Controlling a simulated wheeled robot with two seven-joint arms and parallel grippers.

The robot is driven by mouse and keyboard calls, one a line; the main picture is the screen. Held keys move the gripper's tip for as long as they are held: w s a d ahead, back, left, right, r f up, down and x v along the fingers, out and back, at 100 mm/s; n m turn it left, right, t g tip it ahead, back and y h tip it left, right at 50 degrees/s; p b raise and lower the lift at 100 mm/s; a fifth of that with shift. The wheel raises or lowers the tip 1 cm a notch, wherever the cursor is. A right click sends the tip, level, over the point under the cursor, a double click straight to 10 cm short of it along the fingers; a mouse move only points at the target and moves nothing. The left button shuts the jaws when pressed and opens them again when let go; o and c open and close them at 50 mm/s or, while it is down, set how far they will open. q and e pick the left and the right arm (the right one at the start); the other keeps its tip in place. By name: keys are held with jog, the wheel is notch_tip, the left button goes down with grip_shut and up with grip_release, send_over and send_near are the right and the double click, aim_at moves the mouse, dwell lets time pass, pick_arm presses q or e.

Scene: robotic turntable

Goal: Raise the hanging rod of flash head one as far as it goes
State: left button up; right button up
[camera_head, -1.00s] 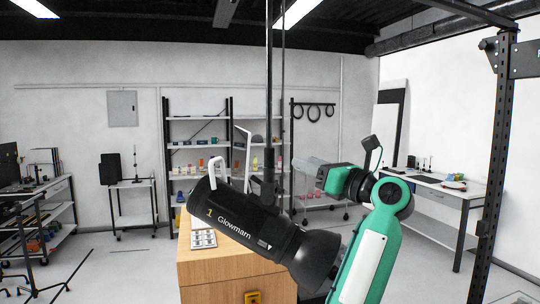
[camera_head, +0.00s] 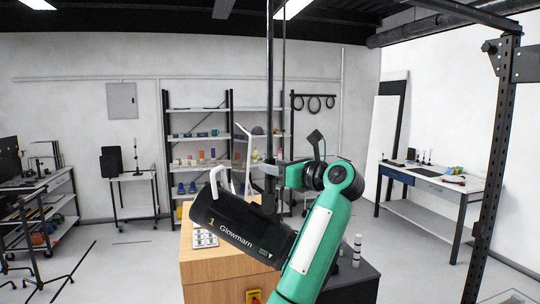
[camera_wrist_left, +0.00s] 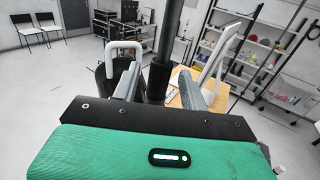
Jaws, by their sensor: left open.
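Flash head one (camera_head: 238,222) is a black cylinder marked "1 Glowmarn", tilted down to the right, with a white handle (camera_head: 217,182) on top. It hangs from a vertical black hanging rod (camera_head: 269,95), which also shows in the left wrist view (camera_wrist_left: 168,35). My left gripper (camera_head: 268,168) is at the rod's lower part, just above the flash head. In the left wrist view my left gripper (camera_wrist_left: 160,78) is open, with one finger on each side of the rod's dark lower section (camera_wrist_left: 157,82). I cannot tell whether either finger touches it. My right gripper is out of view.
A wooden cabinet (camera_head: 205,270) stands below the flash head, with a pale card on top. A thinner vertical line (camera_head: 284,90) runs beside the rod. A black perforated post (camera_head: 496,160) stands at the right. Shelves (camera_head: 200,108) are behind.

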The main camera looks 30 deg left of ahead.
pick_arm(q)
jog(key=shift+w+a+p, duration=0.2)
jog(key=shift+a+p, duration=0.25)
jog(key=shift+a, duration=0.75)
jog(key=shift+c, duration=0.2)
